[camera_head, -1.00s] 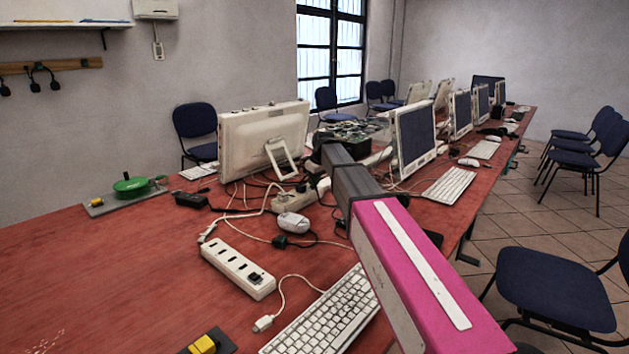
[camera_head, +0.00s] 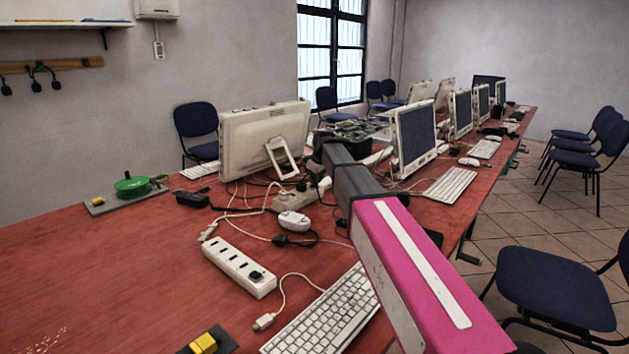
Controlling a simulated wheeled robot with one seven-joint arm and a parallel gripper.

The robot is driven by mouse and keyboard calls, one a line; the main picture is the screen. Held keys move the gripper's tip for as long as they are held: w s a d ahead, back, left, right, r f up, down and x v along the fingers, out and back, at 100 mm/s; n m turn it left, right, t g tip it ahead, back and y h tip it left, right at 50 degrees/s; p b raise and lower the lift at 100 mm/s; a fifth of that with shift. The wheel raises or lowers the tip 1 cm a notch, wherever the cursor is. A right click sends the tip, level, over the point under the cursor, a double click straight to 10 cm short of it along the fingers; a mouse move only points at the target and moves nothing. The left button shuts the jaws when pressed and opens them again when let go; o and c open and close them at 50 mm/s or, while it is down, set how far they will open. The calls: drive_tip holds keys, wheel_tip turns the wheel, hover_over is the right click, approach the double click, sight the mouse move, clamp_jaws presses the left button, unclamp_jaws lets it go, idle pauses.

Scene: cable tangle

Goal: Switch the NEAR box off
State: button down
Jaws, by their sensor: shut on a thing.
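The nearer white power box (camera_head: 240,265) lies on the red table, left of the keyboard. It has a row of dark sockets and a black switch (camera_head: 257,277) at its near end; the switch's position is too small to read. A second whitish box (camera_head: 293,197) lies farther back among tangled cables. My gripper (camera_head: 318,166) is at the far end of my pink and dark arm, beside the large monitor's stand and above the cables, well beyond the nearer box. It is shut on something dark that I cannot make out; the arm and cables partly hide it.
A white mouse (camera_head: 294,221), dark adapters and loose cables lie between the box and the monitor (camera_head: 264,140). A keyboard (camera_head: 328,318) is at the right. A yellow block (camera_head: 203,344) on a dark plate is at the front edge.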

drive_tip(key=shift+w+d+f, duration=0.3)
drive_tip(key=shift+w+d, duration=0.05)
drive_tip(key=shift+w, duration=0.05)
drive_tip(key=shift+r, duration=0.2)
drive_tip(key=a+v, duration=0.2)
drive_tip(key=v, duration=1.2)
drive_tip(key=shift+s+r, duration=0.2)
drive_tip(key=shift+s, duration=0.1)
